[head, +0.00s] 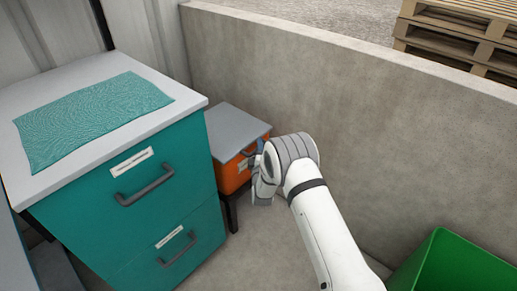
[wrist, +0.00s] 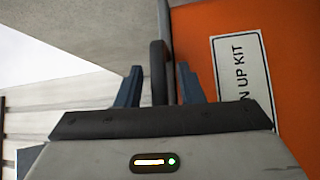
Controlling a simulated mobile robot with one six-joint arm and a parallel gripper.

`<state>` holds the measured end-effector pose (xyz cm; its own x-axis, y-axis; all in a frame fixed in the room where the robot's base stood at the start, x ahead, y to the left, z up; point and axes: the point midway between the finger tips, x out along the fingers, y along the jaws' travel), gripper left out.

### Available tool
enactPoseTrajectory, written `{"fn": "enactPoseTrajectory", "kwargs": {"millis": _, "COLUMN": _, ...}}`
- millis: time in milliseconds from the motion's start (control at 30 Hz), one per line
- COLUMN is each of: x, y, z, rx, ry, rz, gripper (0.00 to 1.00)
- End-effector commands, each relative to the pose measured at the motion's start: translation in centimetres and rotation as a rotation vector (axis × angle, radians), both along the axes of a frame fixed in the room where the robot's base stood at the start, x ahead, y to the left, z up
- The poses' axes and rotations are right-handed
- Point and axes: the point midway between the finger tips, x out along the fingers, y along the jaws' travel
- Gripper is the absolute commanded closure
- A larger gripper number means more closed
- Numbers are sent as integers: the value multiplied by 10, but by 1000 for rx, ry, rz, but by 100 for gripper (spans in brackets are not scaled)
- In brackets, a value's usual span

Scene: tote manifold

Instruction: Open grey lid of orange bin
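The orange bin (head: 232,179) stands between the teal cabinet and the concrete wall in the head view. Its grey lid (head: 236,127) lies flat on top and looks shut. My gripper (head: 262,180) is at the bin's front, partly hidden by my wrist. In the wrist view my gripper (wrist: 158,82) is open, with one finger on each side of a dark handle (wrist: 157,62). Small gaps show between the handle and both fingers. The bin's orange front (wrist: 295,60) is at right, with a white label (wrist: 243,80) ending in "UP KIT".
A teal drawer cabinet (head: 150,215) with a teal cloth (head: 90,115) on top stands close left of the bin. A concrete wall (head: 350,110) runs behind and right. A green bin (head: 455,265) is at lower right. Pallets (head: 460,35) lie beyond the wall.

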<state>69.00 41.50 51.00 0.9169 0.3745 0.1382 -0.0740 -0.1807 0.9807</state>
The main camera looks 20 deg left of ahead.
Motion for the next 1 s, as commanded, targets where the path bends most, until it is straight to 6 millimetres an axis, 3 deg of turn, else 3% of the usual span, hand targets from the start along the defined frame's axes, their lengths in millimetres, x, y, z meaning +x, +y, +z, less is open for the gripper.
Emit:
{"fn": "enactPoseTrajectory", "kwargs": {"millis": 67, "x": 0, "y": 0, "z": 0, "rx": 0, "ry": 0, "rz": 0, "gripper": 66}}
{"fn": "enactPoseTrajectory", "kwargs": {"millis": 500, "x": 0, "y": -1, "z": 0, "rx": 0, "ry": 0, "rz": -1, "gripper": 100}}
{"fn": "enactPoseTrajectory", "kwargs": {"millis": 867, "x": 2, "y": 5, "z": 0, "rx": 1, "ry": 0, "rz": -3, "gripper": 100}}
{"fn": "enactPoseTrajectory", "kwargs": {"millis": 1000, "x": 5, "y": -2, "z": 3, "rx": -4, "ry": 2, "rz": -5, "gripper": 100}}
